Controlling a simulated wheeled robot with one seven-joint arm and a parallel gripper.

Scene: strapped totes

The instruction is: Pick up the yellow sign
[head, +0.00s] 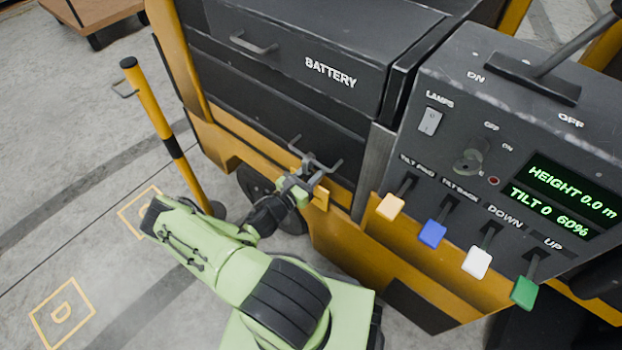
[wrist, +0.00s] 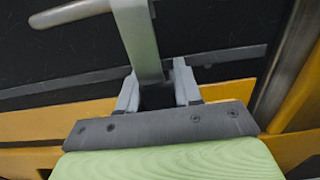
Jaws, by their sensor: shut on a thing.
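My gripper (head: 305,172) is low in front of the dark side of the truck, under the battery drawer. In the wrist view its two jaws (wrist: 158,86) are shut on the flat strip of a grey forked piece (wrist: 140,38). This piece also shows in the head view (head: 316,158), with prongs sticking out past the jaws. I cannot tell whether it is loose or fixed to the truck. A small yellow-orange plate (head: 321,198) shows just below the gripper. No lettering shows on it, and I cannot tell whether it is the yellow sign.
The battery drawer (head: 290,55) with its grey handle (head: 254,43) is above. A yellow post (head: 165,130) stands at left. The control panel (head: 480,120) with several coloured levers is at right. Grey floor with yellow markings (head: 62,313) is clear at lower left.

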